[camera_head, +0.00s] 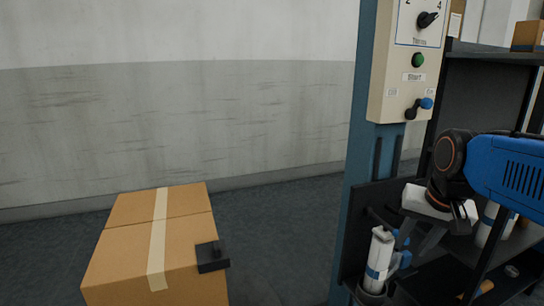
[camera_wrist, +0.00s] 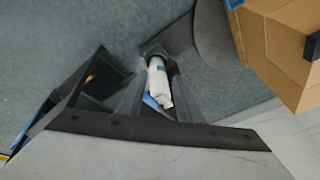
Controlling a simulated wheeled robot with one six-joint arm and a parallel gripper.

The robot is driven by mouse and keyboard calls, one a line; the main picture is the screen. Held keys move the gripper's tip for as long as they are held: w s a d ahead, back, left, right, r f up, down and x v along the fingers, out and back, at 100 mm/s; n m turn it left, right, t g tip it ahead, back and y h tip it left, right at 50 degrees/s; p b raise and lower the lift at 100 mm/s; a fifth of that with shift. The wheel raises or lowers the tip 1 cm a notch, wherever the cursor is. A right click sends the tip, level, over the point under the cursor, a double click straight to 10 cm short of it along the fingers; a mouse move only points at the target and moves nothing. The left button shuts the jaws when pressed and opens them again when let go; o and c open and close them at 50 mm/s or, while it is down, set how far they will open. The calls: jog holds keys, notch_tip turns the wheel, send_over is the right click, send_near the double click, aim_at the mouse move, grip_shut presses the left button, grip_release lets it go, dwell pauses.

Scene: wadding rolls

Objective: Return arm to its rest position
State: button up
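My gripper (camera_head: 420,240) is at the right in the head view, at the end of my blue arm. In the wrist view its two dark fingers (camera_wrist: 157,100) stand apart, with nothing visibly gripped. The roll (camera_wrist: 157,78) also shows beyond and between the fingers in the wrist view. The gap between fingers and roll is hard to judge.
A control panel (camera_head: 405,70) with a dial, green button and lever is on the blue post (camera_head: 362,150). A dark shelf (camera_head: 480,80) with more white rolls (camera_head: 487,225) stands behind my arm. A taped cardboard box (camera_head: 185,235) is at left. Floor between box and post is clear.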

jog(key=s+a+f+n+t, duration=0.1)
jog(key=s+a+f+n, duration=0.2)
jog(key=s+f, duration=0.6)
jog(key=s+n, duration=0.1)
jog(key=s, duration=0.2)
jog(key=shift+n, duration=0.4)
